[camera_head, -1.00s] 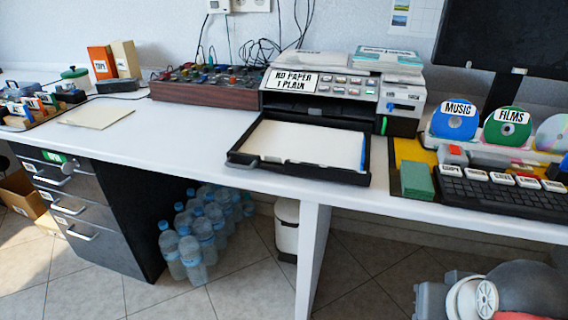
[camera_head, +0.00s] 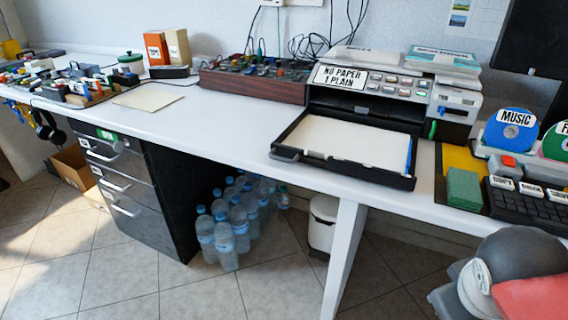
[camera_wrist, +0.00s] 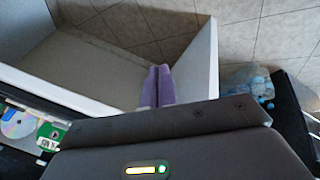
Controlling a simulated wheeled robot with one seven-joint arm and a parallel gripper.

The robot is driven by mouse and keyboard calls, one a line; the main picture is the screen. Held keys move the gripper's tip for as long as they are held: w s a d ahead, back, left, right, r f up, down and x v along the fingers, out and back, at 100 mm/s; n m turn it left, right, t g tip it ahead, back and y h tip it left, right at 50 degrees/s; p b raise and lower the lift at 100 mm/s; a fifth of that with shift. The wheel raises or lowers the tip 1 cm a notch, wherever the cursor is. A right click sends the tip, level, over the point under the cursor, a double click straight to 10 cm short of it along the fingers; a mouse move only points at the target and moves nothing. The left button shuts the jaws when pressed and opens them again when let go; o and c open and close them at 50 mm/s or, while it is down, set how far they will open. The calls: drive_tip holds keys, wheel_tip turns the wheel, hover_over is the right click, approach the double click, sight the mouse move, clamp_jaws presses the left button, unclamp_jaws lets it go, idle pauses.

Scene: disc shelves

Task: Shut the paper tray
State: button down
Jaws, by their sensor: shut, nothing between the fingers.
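The paper tray (camera_head: 345,170) is a black tray pulled out from the front of the printer (camera_head: 395,82) in the head view. A stack of white paper (camera_head: 345,138) lies in it, with a blue strip at its right side. The printer bears a sign reading "NO PAPER 1 PLAIN". My gripper (camera_wrist: 160,72) shows in the wrist view, its two purple fingers together with nothing between them. It points at white panels and the tiled floor. The paper tray is not seen in the wrist view, and the gripper's fingers are not seen in the head view.
A green block (camera_head: 464,188), a black keyboard (camera_head: 530,205) and labelled discs (camera_head: 511,128) stand right of the tray. Left of it the white desk (camera_head: 225,130) is clear up to a beige sheet (camera_head: 148,99). Water bottles (camera_head: 240,222) and a white bin (camera_head: 322,225) are below.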

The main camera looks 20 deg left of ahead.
drive_tip(key=w+a+r+n+t+h, duration=0.2)
drive_tip(key=w+a+n, duration=0.3)
drive_tip(key=a+n, duration=0.45)
drive_tip(key=n+t+y, duration=0.3)
drive_tip(key=n+t, duration=0.6)
drive_tip(key=n, duration=1.1)
approach(281, 159)
drive_tip(key=x, duration=0.7)
drive_tip(key=shift+b, duration=0.35)
drive_tip(key=shift+m, duration=0.25)
